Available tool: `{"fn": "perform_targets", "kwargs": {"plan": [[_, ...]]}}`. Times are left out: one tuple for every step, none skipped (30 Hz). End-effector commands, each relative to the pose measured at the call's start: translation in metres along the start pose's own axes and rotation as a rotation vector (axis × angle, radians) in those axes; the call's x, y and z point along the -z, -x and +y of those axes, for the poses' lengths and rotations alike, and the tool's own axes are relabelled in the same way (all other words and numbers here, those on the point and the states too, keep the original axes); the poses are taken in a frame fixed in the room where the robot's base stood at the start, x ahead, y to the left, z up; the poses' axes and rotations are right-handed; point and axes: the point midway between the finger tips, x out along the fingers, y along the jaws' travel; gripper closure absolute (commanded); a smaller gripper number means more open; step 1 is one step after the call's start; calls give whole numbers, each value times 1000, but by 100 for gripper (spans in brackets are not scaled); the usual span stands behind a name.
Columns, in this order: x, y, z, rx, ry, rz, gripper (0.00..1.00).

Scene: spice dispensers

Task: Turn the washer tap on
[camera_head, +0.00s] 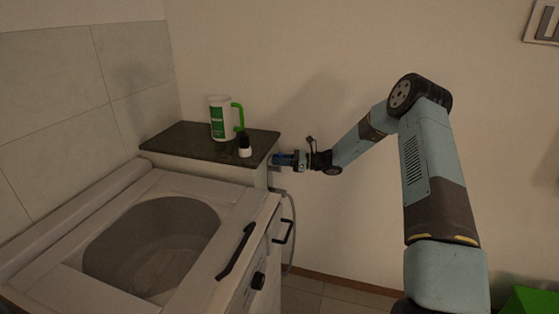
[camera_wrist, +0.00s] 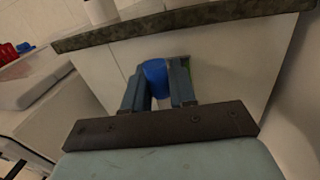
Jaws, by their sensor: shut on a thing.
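A blue tap handle (camera_wrist: 155,75) sits against the pale side face of the counter block, just below its dark stone top. My gripper (camera_wrist: 160,83) reaches it from the front in the wrist view, with one finger on each side and the handle between them. In the head view my gripper (camera_head: 297,161) is at the right end of the counter, with blue of the handle (camera_head: 281,158) showing at its tip. A small green part shows behind the right finger in the wrist view. The tap's body is mostly hidden.
The dark countertop (camera_head: 185,140) carries a white and green mug (camera_head: 222,119) and a small white bottle with a black cap (camera_head: 245,146). A white washer (camera_head: 75,235) with a round basin stands in front. A pale hose (camera_head: 293,232) hangs below the tap.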

Motion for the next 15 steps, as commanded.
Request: {"fn": "perform_targets", "kwargs": {"plan": [[2,3,-4,12,-1,5,100],[1,3,-4,12,0,5,100],[1,3,-4,13,0,5,100],[1,3,-5,13,1,5,100],[1,3,-5,13,1,5,72],[1,3,-5,13,1,5,68],[0,3,-5,13,1,5,65],[0,3,-5,13,2,4,62],[0,2,-4,12,2,4,58],[0,2,-4,12,2,4,57],[0,2,-4,11,2,4,57],[0,2,-4,11,2,3,57],[0,2,-4,10,3,3,57],[0,2,-4,10,3,3,57],[-1,2,-4,10,3,2,57]]}}
